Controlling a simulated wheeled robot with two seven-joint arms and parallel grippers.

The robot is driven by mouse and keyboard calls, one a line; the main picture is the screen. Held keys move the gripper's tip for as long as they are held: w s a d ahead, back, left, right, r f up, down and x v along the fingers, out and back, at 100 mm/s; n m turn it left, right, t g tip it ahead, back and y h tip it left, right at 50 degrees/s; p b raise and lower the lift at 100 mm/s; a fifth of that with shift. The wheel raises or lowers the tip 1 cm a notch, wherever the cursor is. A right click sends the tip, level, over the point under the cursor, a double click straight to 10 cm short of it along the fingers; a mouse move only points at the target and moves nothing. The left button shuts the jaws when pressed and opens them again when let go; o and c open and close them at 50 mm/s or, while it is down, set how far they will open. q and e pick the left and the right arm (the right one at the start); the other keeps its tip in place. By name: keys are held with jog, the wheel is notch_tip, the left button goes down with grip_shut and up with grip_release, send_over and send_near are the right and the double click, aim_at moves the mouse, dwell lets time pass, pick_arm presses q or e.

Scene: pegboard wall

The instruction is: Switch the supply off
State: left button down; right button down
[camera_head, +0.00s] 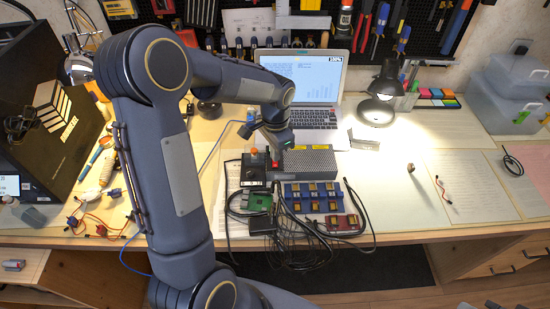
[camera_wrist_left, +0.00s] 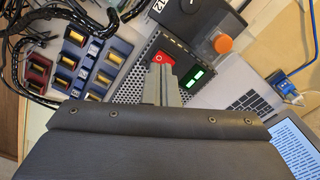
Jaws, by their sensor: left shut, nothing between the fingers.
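The supply is a grey perforated box (camera_head: 312,163) on the bench in front of the laptop. In the left wrist view its front panel shows a red rocker switch (camera_wrist_left: 160,58) and two lit green displays (camera_wrist_left: 194,78). My left gripper (camera_head: 276,158) is over the switch end of the box. In the left wrist view its shut, empty fingers (camera_wrist_left: 162,78) point at the red switch, very close to its lower edge. I cannot tell whether they touch it.
A black box with an orange knob (camera_wrist_left: 224,44) stands beside the supply. Blue modules with yellow parts (camera_head: 313,197), a green circuit board (camera_head: 255,202) and black cables lie in front. The laptop (camera_head: 308,85) is behind. The bench to the right is mostly clear.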

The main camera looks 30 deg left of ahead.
aim_at(275, 165)
pick_arm(q)
notch_tip(275, 165, up, 4)
jog(key=p, duration=0.3)
jog(key=shift+r, duration=0.2)
dwell(0.4)
jog(key=s+d+r+n+t+h, duration=0.2)
jog(key=s+r+n+t, duration=0.15)
jog(key=s+r, duration=0.65)
jog(key=s+d+n+t+h, duration=0.1)
jog(key=s+d, duration=0.4)
jog(key=s, duration=0.7)
jog(key=n+t, duration=0.1)
jog(key=n, duration=0.1)
jog(key=shift+d+r+n+h, duration=0.15)
jog(key=shift+r+n+h, duration=0.05)
jog(key=shift+n+h, duration=0.2)
